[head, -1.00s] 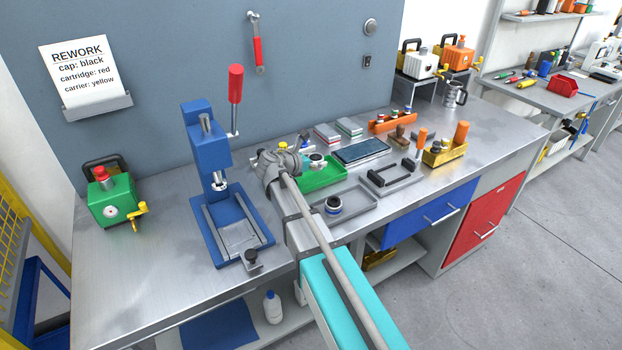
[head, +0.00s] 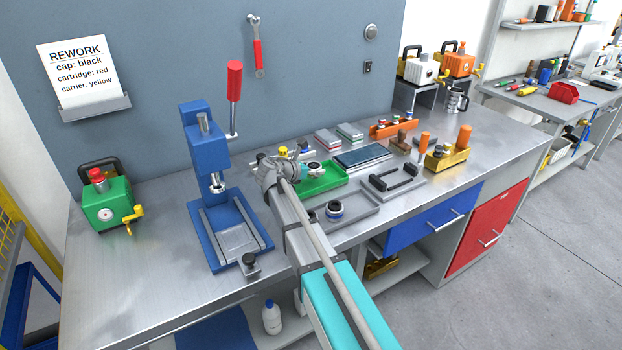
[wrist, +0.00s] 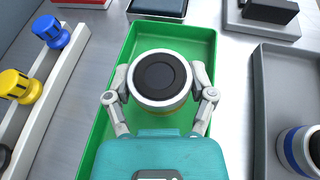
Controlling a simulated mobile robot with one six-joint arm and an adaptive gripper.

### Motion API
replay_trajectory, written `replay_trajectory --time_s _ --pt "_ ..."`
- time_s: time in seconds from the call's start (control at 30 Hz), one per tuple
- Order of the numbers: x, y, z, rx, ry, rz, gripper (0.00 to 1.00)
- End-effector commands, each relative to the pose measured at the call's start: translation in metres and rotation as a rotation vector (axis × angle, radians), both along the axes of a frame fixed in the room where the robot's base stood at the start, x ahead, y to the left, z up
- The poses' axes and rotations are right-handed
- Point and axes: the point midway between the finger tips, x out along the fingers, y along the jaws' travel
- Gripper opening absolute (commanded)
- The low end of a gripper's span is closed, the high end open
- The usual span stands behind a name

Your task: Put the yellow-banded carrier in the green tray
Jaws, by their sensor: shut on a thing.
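The yellow-banded carrier (wrist: 160,82) is a white ring with a dark round centre; a sliver of yellow shows at its lower edge in the wrist view. My gripper (wrist: 160,86) is shut on it, one finger on each side. The carrier is upright over the green tray (wrist: 195,42), within its walls as seen from above. Whether its base touches the tray floor cannot be told. In the head view the green tray (head: 334,182) lies behind my gripper (head: 298,168), which partly hides it.
A grey tray (wrist: 268,75) to the right holds a blue-banded carrier (wrist: 298,150). A pale rack (wrist: 42,95) with yellow and blue caps stands on the left. The blue press (head: 212,170) stands left of my arm. A dark tablet-like panel (head: 362,157) lies beyond the green tray.

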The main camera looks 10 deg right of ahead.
Motion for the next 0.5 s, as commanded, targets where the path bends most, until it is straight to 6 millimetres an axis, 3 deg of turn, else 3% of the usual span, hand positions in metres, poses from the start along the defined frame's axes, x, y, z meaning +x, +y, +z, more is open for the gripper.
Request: replay_trajectory --time_s 0.3,0.5 --pt "0.003 0.000 -0.029 0.000 0.000 0.000 0.14" --pt "0.003 -0.001 -0.035 0.000 0.000 -0.001 0.14"
